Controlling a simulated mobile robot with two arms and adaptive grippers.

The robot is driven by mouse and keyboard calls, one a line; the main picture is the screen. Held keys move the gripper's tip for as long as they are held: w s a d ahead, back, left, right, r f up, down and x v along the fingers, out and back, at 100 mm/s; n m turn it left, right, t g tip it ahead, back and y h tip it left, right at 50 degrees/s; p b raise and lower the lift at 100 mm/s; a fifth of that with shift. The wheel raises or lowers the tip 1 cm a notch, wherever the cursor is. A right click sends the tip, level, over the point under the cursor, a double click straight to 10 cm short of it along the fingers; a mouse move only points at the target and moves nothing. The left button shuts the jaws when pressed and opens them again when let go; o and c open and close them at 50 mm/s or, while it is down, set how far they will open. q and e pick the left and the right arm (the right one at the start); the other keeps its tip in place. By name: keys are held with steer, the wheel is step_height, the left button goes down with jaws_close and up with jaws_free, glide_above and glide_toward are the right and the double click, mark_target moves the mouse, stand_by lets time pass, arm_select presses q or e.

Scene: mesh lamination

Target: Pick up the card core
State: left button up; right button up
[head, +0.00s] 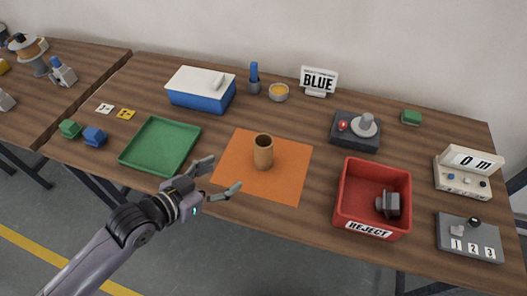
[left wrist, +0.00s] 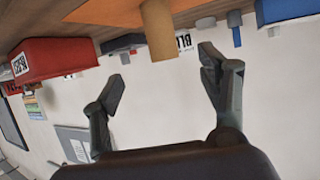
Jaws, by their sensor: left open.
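The card core (head: 263,153) is a brown hollow tube standing upright on the orange mat (head: 285,185) in the middle of the table. It also shows in the left wrist view (left wrist: 158,32), upside down, at the top and beyond the fingers. My left gripper (head: 219,177) is open and empty at the mat's front left edge, apart from the core and to its left. Its two spread fingers also show in the left wrist view (left wrist: 165,75), with nothing between them. My right gripper is in neither view.
A green tray (head: 160,146) lies left of the mat. A red REJECT bin (head: 345,205) stands to its right. Behind are a blue box with a white lid (head: 201,88), a blue-handled tool (head: 254,78), a small bowl (head: 278,93) and a BLUE sign (head: 318,80).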

mark_target(257, 154)
arm_select(q)
steer(key=p+x, duration=0.2)
steer(key=x, duration=1)
steer(key=shift+w+d+r, duration=0.1)
steer(key=shift+w+r, duration=0.05)
steer(key=p+x, duration=0.1)
steer(key=x, duration=0.3)
steer(key=shift+w+d+p, duration=0.15)
steer(key=shift+w+p, duration=0.15)
steer(key=shift+p, duration=0.05)
steer(key=shift+w+d, duration=0.25)
steer(key=c, duration=1.2)
steer(key=shift+c, duration=0.4)
